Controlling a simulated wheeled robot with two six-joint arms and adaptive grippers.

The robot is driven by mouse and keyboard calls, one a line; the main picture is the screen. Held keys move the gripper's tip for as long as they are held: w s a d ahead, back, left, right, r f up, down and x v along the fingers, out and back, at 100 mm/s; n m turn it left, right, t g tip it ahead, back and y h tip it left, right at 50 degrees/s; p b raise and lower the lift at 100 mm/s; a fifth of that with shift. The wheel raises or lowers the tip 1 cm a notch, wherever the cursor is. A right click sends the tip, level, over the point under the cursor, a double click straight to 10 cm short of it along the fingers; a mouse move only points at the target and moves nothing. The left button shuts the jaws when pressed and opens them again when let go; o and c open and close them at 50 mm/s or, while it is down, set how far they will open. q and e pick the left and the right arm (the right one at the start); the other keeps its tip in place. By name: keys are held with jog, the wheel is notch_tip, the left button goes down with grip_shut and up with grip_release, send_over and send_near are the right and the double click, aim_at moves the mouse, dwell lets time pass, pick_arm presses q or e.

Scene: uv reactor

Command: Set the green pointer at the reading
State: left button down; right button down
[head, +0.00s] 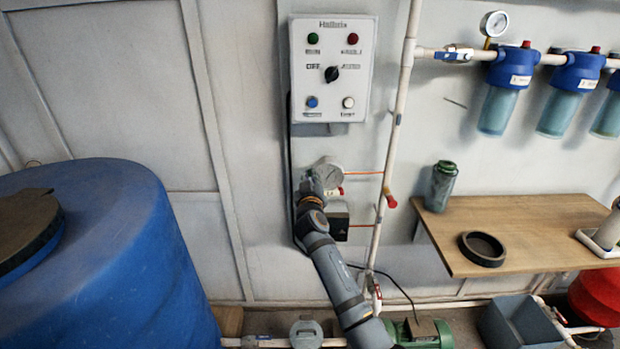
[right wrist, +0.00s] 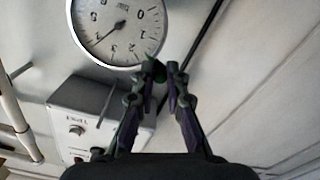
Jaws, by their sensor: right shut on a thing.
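A round white pressure gauge (head: 329,172) is on the wall below the control box in the head view. The right wrist view shows its dial (right wrist: 110,25) turned over, with numbers around the edge. A thin black needle (right wrist: 106,36) points to the lower left of that picture, near the 4. A small green pointer (right wrist: 155,68) is at the dial's lower right rim. My right gripper (right wrist: 163,72) is shut on it at the rim; the fingertips partly hide it. The gripper is also at the gauge in the head view (head: 312,184). My left gripper is not in view.
The control box (head: 333,70) is on the wall above the gauge. A white vertical pipe (head: 393,130) runs to the right, with thin orange lines (head: 363,172) towards it. A dark box (head: 338,222) is just below the gauge. A blue tank (head: 100,260) fills the left.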

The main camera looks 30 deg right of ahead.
aim_at(320, 168)
jog(key=shift+s+d+r+m+b, duration=0.2)
jog(key=shift+d+r+m+b, duration=0.25)
jog(key=shift+m+b, duration=0.75)
jog(key=shift+s+d+r+m+b, duration=0.15)
jog(key=shift+d+r+m+b, duration=0.3)
jog(key=shift+m+b, duration=0.7)
jog(key=shift+s+d+r+m+b, duration=0.2)
jog(key=shift+d+r+m+b, duration=0.25)
jog(key=shift+m+b, duration=0.75)
jog(key=shift+a+r+m, duration=0.1)
jog(key=shift+r+m, duration=0.05)
jog(key=shift+m, duration=0.1)
jog(key=c, duration=1.4)
grip_release()
jog(key=shift+o, duration=0.2)
